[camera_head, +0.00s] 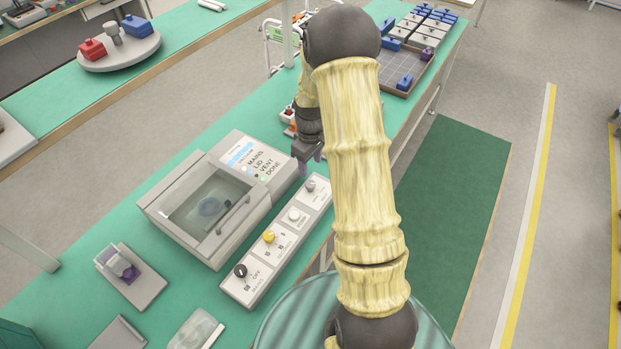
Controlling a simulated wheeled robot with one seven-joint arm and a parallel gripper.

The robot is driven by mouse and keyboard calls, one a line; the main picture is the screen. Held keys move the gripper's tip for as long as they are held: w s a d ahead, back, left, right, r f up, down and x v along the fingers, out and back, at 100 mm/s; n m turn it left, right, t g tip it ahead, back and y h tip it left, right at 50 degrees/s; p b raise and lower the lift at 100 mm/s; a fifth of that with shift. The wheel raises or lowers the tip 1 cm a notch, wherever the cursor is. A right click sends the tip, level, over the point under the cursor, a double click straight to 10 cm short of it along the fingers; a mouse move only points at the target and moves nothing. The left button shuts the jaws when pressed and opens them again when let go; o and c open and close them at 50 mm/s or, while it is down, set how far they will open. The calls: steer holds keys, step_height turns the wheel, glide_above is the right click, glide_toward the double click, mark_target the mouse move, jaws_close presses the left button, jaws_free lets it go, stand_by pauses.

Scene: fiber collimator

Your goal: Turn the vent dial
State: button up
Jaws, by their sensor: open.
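A pale control strip (258,262) lies in front of a grey lidded machine (190,215) on the green bench. From near to far it carries a black knob (240,270), a yellow knob (269,237), a white knob (294,215) and a grey knob (311,185). The lettering by the grey knob is too small to read, so I cannot confirm which is the vent dial.
The machine's label panel (252,163) lists MAINS, LID, VENT and DONE. Small parts sit behind my gripper, partly hidden by my arm. A block tray (402,75) is at the far end, a purple-and-clear part on a grey plate (138,285) at left.

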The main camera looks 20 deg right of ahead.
mark_target(311, 183)
step_height(311, 183, down, 8)
steer(key=shift+f+p, duration=0.25)
steer(key=shift+p, duration=0.35)
steer(key=c, duration=1)
steer(key=shift+o, duration=0.2)
steer(key=shift+m, duration=0.4)
steer(key=m+b, duration=0.1)
steer(key=m, duration=0.4)
steer(key=shift+b, duration=0.3)
steer(key=m, duration=0.6)
steer(key=shift+w+r+b, duration=0.1)
steer(key=shift+b, duration=0.2)
